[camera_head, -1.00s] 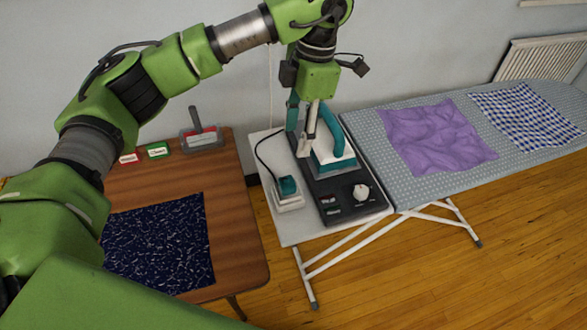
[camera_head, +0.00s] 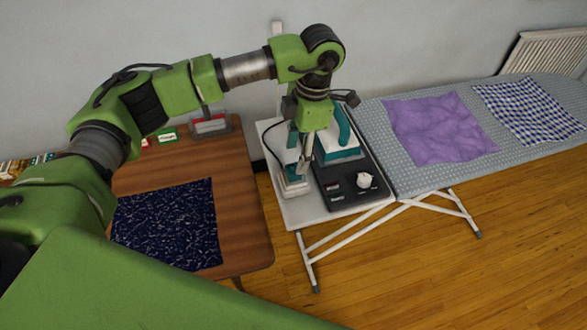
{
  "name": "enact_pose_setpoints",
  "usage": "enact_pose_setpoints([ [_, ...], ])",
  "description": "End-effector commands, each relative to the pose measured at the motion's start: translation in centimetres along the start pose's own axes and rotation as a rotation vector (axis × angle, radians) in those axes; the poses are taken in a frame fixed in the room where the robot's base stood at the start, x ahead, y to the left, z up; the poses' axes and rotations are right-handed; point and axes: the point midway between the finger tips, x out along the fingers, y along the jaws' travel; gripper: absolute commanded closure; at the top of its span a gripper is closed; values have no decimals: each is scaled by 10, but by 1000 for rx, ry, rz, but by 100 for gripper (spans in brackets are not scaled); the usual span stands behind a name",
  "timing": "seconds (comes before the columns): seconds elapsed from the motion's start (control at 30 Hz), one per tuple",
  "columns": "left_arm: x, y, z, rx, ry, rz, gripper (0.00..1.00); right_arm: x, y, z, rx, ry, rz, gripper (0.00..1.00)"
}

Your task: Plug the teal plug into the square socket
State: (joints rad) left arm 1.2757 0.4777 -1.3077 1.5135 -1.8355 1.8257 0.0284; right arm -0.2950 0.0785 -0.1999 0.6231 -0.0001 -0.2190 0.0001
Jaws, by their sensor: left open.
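My left gripper (camera_head: 299,173) points down at the white block (camera_head: 296,190) on the white shelf at the end of the ironing board. Its fingers are apart and reach down to the teal plug (camera_head: 291,172), which they largely cover. I cannot tell whether they touch it. The plug is at the white block, and a black cord curves up from it. How the plug sits there, and the square socket opening, are hidden from view. My right gripper is not in view.
A teal and white iron (camera_head: 338,148) stands on a dark base (camera_head: 345,188) with a white knob, close right of the gripper. Purple cloth (camera_head: 437,128) and checked cloth (camera_head: 525,110) lie on the ironing board. A wooden table (camera_head: 240,215) with navy cloth (camera_head: 168,225) is at left.

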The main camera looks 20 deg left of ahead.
Motion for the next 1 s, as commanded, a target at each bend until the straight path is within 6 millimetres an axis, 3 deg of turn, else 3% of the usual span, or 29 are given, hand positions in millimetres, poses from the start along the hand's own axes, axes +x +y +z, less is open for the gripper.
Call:
enact_pose_setpoints([
  [0.13,0,0,0,0,0,0,53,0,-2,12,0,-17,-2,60],
  [0.3,4,0,-1,-1,2,-1,53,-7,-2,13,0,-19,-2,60],
  [0.5,30,-1,-2,-2,4,-3,53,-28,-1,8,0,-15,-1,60],
  [0.7,50,0,0,0,0,0,53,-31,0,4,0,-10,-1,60],
  [1.0,52,0,0,0,0,1,53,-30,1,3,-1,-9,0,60],
])
